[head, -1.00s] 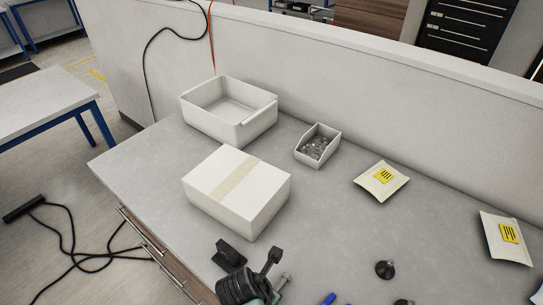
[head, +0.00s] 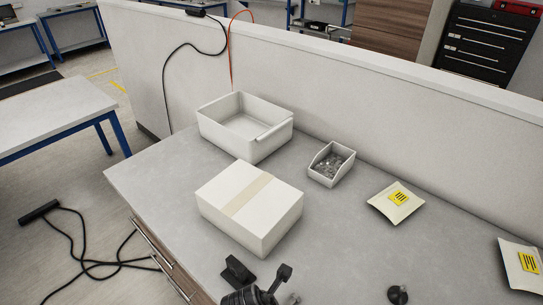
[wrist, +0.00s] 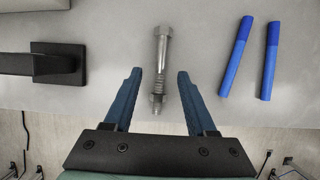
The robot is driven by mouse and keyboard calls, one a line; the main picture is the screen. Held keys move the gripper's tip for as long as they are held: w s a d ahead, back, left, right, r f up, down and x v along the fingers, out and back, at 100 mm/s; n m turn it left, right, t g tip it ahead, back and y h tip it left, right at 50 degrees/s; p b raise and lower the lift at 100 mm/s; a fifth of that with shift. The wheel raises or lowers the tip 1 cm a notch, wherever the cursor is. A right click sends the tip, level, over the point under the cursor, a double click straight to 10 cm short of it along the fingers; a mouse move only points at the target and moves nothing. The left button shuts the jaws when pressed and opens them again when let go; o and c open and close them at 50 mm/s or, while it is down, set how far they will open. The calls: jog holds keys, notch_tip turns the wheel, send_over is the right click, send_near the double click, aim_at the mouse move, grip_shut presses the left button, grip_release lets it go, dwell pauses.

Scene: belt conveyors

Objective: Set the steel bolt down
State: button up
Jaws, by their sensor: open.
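The steel bolt (wrist: 162,50) lies on the grey worktop in the wrist view, its head pointing away from me and its threaded end with a nut toward my palm. My gripper (wrist: 159,74) is open, with one blue finger on each side of the bolt's lower part. A gap shows between each finger and the bolt. In the head view only dark parts of my arm show at the bottom edge.
Two blue markers (wrist: 236,56) lie right of the bolt, and a black bracket-like part (wrist: 57,64) lies left. A white carton (head: 250,222), an empty grey bin (head: 222,137), a small parts bin (head: 320,172) and labelled pouches (head: 395,203) stand farther back. The worktop between them is clear.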

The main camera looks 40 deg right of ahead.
jog(key=v, duration=1)
jog(key=shift+a+r+b, duration=0.2)
jog(key=shift+r+b, duration=0.15)
